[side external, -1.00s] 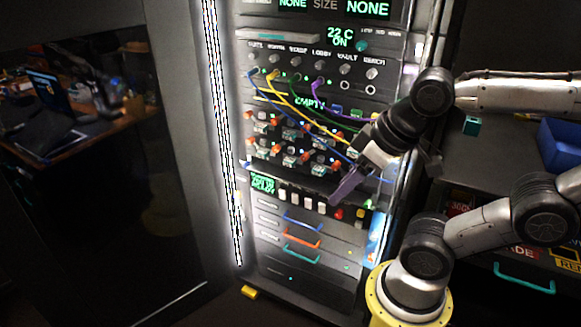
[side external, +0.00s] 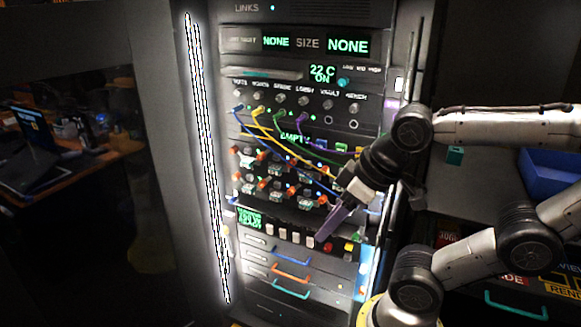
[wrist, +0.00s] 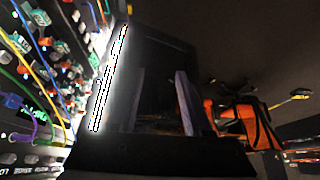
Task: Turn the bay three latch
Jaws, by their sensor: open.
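Two rows of small latch units with red and white parts (side external: 277,190) run across the middle of the rack. They show sideways at the left of the wrist view (wrist: 22,70). Their bay labels are too small to read, so I cannot tell which is bay three. My gripper (side external: 324,234) is open, its pale purple fingers pointing down and left at the right side of the rack, by the button row. In the wrist view the two fingers of my gripper (wrist: 161,100) stand apart with nothing between them. My wrist hides part of the rack's right side.
Blue, yellow, green and purple cables (side external: 285,145) hang across the rack above and over the latch rows. White, red and yellow buttons (side external: 297,235) and drawers with coloured handles (side external: 292,274) lie below. A blue bin (side external: 550,172) stands on the right shelf.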

